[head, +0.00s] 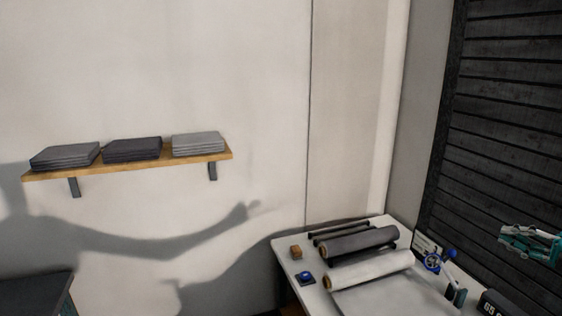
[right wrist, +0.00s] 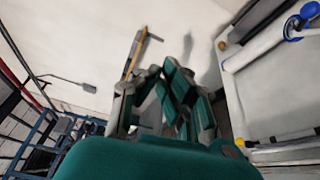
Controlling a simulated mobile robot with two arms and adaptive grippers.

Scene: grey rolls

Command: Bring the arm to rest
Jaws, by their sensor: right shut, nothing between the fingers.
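My right gripper (head: 506,235), teal and grey, shows at the right edge of the head view. It is in the air in front of the dark slatted panel, to the right of the white table. In the right wrist view its fingers (right wrist: 172,72) are in the middle, shut with nothing held. My left gripper is not in the head view.
The white table (head: 385,303) holds a dark grey roll (head: 358,244), a white roll (head: 370,269), a small brown block (head: 295,252) and a blue item (head: 305,278). A wooden shelf (head: 130,168) with folded stacks is on the wall. Arm shadows fall across the wall.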

